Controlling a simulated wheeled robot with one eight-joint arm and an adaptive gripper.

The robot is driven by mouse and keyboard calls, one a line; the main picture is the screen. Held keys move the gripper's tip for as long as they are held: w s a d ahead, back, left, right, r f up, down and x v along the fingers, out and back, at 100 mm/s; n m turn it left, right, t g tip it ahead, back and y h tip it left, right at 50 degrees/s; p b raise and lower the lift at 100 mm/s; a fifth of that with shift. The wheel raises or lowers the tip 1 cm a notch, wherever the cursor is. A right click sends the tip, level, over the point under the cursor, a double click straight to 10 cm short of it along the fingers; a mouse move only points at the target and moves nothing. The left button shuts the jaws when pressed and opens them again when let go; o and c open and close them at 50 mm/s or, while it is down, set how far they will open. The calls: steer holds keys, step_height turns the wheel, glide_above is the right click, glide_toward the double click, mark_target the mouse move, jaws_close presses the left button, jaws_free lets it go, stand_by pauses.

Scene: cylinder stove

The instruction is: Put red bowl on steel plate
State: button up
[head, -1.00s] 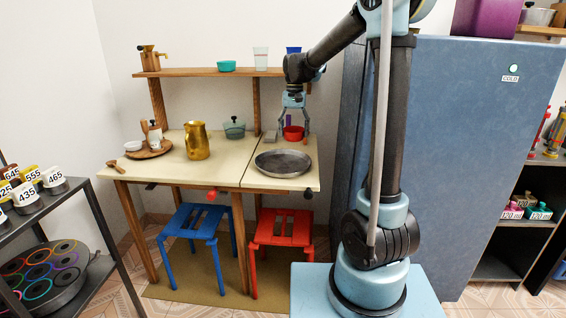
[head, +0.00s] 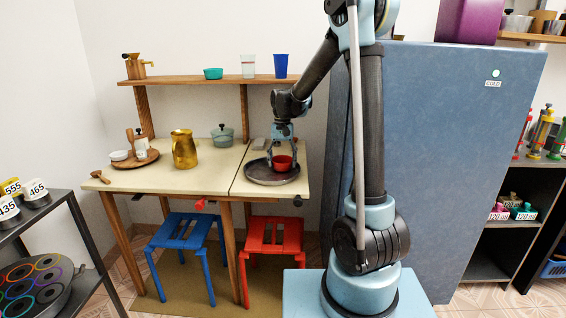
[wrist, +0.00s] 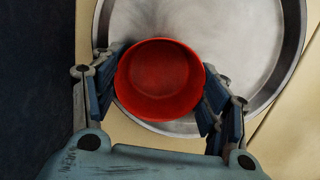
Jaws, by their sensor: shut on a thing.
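The red bowl (head: 282,163) is upright between the fingers of my gripper (head: 282,160). In the wrist view the bowl (wrist: 160,80) shows its empty inside, and my gripper (wrist: 161,88) is shut on it from both sides. The round steel plate (head: 258,174) lies on the right part of the table, and the bowl is over its right side. The plate (wrist: 250,40) also shows in the wrist view, beneath the bowl. I cannot tell whether the bowl's base touches the plate.
A gold pitcher (head: 184,150) and a green lidded pot (head: 222,137) stand left of the plate. A wooden tray (head: 148,160) holds small items farther left. A shelf (head: 170,81) with cups runs above the table. A blue fridge (head: 440,150) stands right of the table.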

steer(key=o, duration=1.1)
steer(key=shift+c, duration=0.2)
step_height(320, 180, up, 12)
steer(key=w, duration=0.1)
steer(key=shift+w, duration=0.25)
